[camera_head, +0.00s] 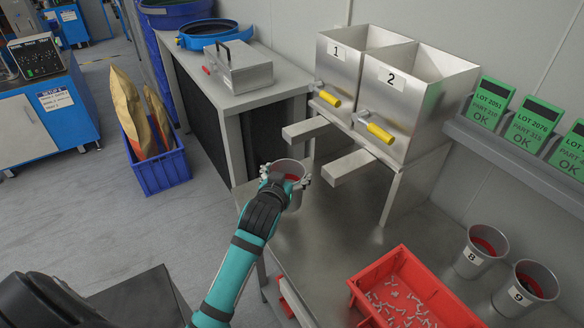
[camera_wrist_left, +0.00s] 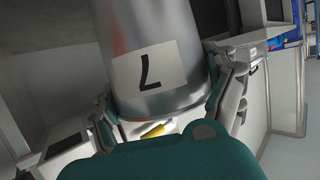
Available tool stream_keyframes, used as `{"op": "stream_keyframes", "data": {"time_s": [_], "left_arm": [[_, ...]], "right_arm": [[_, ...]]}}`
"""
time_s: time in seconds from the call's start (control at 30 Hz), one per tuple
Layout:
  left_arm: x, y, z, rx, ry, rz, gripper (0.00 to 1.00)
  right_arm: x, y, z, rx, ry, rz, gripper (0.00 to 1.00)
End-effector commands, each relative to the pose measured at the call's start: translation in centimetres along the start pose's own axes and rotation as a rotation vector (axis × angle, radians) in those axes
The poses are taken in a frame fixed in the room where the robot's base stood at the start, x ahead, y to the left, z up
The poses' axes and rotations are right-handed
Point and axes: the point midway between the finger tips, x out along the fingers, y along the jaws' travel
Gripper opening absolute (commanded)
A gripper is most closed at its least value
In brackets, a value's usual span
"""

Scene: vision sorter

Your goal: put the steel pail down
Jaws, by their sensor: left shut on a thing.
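A steel pail (camera_head: 290,169) with a red inside is in my left gripper (camera_head: 287,179), near the left end of the steel bench (camera_head: 335,234). In the left wrist view the pail (camera_wrist_left: 150,40) fills the upper middle and bears a label with a "7". The fingers of my left gripper (camera_wrist_left: 170,115) close on both sides of it. The head view does not clearly show whether the pail's base touches the bench. My right gripper is not in view.
Pails 8 (camera_head: 481,251) and 9 (camera_head: 526,288) stand at the bench's right. A red tray (camera_head: 350,286) of small parts is at the front. Hoppers 1 (camera_head: 340,70) and 2 (camera_head: 402,107) have chutes reaching over the bench. Bare bench lies between.

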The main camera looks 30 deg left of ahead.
Motion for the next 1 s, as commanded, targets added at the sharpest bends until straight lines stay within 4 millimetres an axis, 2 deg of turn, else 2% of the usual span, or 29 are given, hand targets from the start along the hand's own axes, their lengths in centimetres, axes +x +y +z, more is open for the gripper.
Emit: {"op": "stream_keyframes", "data": {"time_s": [0.03,0.2,0.4,0.57,0.8,1.0], "left_arm": [[1.4,-0.2,-0.8,0.002,0.003,-0.001,0.3],[5.8,-0.6,-2.0,0.001,0.003,-0.002,0.3],[9.4,-0.8,-2.7,0.0,0.002,0.0,0.3],[10.5,-0.9,-2.7,0.0,0.001,0.0,0.3],[11.4,-0.9,0.1,0.0,0.0,0.0,0.3],[11.6,-0.9,0.5,0.0,0.003,0.001,0.3]], "right_arm": [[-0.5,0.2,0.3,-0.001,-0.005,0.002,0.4],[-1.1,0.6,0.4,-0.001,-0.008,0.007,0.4],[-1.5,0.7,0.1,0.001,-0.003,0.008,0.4],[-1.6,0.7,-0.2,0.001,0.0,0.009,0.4],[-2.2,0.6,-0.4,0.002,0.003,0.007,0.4],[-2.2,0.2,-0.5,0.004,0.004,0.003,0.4]]}}
